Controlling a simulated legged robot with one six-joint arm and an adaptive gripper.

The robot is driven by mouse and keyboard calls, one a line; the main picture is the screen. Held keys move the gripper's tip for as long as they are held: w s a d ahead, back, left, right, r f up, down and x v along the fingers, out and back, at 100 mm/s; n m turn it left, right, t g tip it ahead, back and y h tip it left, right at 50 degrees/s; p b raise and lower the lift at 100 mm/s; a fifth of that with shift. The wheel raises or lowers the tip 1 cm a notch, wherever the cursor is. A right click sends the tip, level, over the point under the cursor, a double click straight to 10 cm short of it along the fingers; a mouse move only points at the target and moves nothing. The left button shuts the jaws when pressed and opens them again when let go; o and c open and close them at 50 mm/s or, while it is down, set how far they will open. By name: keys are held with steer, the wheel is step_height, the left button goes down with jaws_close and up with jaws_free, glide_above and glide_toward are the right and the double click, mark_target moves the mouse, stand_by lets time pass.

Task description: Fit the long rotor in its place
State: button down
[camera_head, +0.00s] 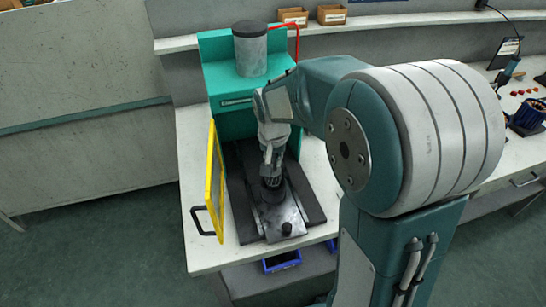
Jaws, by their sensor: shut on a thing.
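My gripper (270,165) points down over the dark bed of the green machine. It is shut on a dark part at its fingertips, which I take to be the long rotor (272,182). The fingers hide much of the rotor, and it looks roughly upright. Its lower end is at or just above a dark metal fixture (279,216) on the bed. I cannot tell whether it touches or sits inside the fixture.
The green machine (222,80) with a grey cylinder (250,50) on top stands behind my gripper. A yellow-framed guard (215,180) stands open at the left. A blue bin (282,261) is below the front edge. Two small boxes (331,15) sit on the back shelf.

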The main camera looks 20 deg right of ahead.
steer(key=shift+f, duration=0.85)
steer(key=shift+c, duration=1.5)
jaws_free()
steer(key=shift+r, duration=2.5)
